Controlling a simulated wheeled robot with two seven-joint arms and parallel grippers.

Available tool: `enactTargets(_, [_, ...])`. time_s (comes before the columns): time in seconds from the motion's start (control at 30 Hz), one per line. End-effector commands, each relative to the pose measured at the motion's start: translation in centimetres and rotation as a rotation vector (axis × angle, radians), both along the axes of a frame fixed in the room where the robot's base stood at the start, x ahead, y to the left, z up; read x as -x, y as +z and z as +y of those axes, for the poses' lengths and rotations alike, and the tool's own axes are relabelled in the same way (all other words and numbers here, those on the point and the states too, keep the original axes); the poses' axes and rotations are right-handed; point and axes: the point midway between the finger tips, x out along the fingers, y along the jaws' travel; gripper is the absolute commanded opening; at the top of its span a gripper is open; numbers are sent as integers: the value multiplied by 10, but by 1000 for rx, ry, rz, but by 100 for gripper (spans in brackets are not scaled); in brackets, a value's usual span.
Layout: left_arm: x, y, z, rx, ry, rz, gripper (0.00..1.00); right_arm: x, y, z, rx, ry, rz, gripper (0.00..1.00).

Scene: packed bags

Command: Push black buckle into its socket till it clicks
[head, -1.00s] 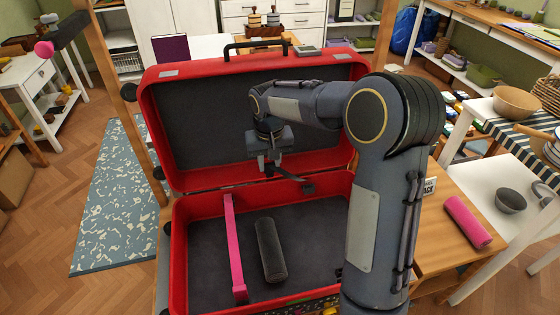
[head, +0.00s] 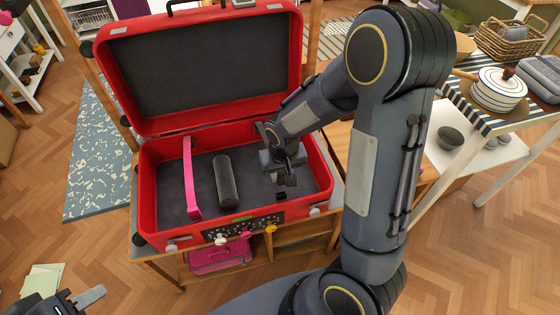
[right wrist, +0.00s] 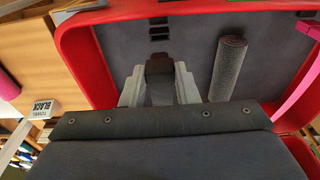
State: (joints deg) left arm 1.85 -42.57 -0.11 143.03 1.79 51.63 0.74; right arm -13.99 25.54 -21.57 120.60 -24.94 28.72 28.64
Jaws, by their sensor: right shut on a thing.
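An open red suitcase (head: 150,218) with a dark grey lining stands in the middle of the head view. My right gripper (head: 284,178) is low over the right part of its bottom half. In the right wrist view its pale fingers (right wrist: 159,75) are shut on the black buckle (right wrist: 159,65), with a dark strap between them. The black socket (right wrist: 160,28) lies on the lining ahead of the buckle, with a gap between them; a small black piece there also shows in the head view (head: 281,196). My left gripper (head: 90,298) shows partly at the bottom left; its jaw state is unclear.
A pink strap (head: 190,178) stands at the left inside the suitcase, and a dark grey roll (head: 226,182) lies beside it. The roll is also close to the right finger side in the right wrist view (right wrist: 229,68). The red lid (head: 113,75) stands open behind.

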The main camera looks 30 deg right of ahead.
Motion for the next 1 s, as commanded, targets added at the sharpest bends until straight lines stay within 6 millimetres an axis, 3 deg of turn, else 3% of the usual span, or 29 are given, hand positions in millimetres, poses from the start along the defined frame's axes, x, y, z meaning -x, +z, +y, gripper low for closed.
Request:
enactTargets(0.43, [0, -5, 0, 0, 0, 0, 36, 0, -3, 0, 0, 0, 1, 7])
enactTargets(1.0, [0, -41, 0, 0, 0, 0, 36, 0, -44, 0, 0, 0, 1, 7])
